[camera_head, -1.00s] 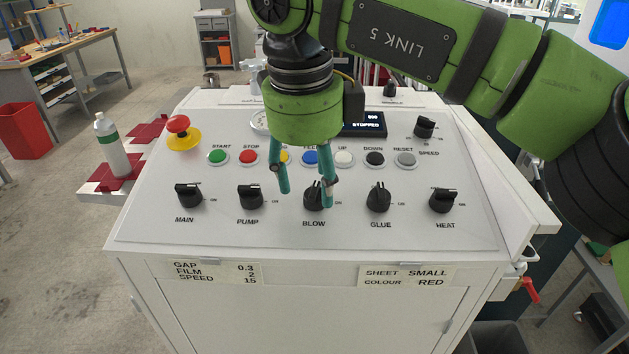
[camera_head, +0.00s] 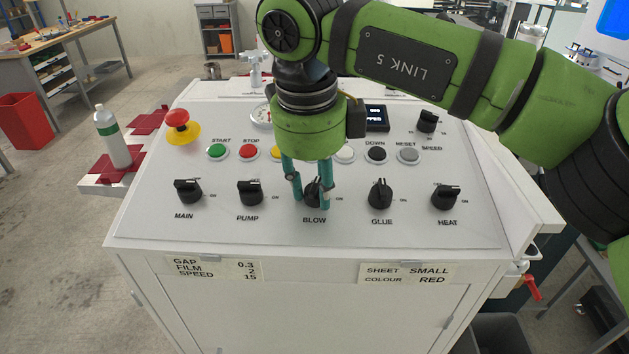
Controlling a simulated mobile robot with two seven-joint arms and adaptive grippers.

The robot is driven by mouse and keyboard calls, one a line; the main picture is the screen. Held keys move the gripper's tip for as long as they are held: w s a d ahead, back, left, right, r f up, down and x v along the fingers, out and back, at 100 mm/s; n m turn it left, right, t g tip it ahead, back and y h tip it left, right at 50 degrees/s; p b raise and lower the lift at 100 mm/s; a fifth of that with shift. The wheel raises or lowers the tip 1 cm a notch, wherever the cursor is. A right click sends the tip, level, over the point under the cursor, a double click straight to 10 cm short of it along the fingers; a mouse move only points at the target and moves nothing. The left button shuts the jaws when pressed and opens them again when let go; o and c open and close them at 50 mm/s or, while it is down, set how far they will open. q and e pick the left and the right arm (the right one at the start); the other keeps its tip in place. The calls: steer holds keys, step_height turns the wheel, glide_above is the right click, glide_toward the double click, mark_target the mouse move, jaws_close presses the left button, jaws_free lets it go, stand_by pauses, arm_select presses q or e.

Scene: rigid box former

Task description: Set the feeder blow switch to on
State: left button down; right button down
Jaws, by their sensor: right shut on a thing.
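The blow switch (camera_head: 313,193) is a black rotary knob in the middle of the lower row on the sloped white panel (camera_head: 150,220). Its label BLOW is below it and an ON mark is to its right. My right gripper (camera_head: 311,204) is over the knob, with its two teal fingers shut on it, one on each side. The fingers hide much of the knob, so its pointer direction cannot be read. My left gripper is not in view.
The main (camera_head: 188,191), pump (camera_head: 250,193), glue (camera_head: 380,194) and heat (camera_head: 445,197) knobs flank it. A red emergency button (camera_head: 178,120) stands at the upper left. A bottle (camera_head: 112,138) stands left of the panel. My right arm covers part of the display (camera_head: 377,117).

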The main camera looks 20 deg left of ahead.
steer(key=shift+d+f+m+b, duration=0.1)
steer(key=shift+f+m+b, duration=0.05)
steer(key=shift+m+b, duration=0.5)
steer(key=shift+f+m+b, duration=0.15)
steer(key=shift+m+b, duration=0.25)
steer(key=shift+m, duration=0.35)
steer(key=shift+m+b, duration=0.6)
steer(key=shift+m, duration=0.3)
steer(key=m+b, duration=0.1)
steer(key=m, duration=0.1)
steer(key=m+b, duration=0.2)
steer(key=m, duration=0.1)
steer(key=shift+f+g+y, duration=0.1)
steer(key=shift+g+y, duration=0.2)
steer(key=shift+y, duration=0.1)
arm_select(q)
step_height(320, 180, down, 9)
steer(key=b, duration=0.3)
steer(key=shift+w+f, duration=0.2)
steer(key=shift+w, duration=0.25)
arm_select(e)
steer(key=m, duration=0.5)
steer(key=shift+s+y, duration=0.1)
steer(key=shift+y, duration=0.2)
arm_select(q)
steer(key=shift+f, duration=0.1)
arm_select(e)
steer(key=shift+m, duration=0.3)
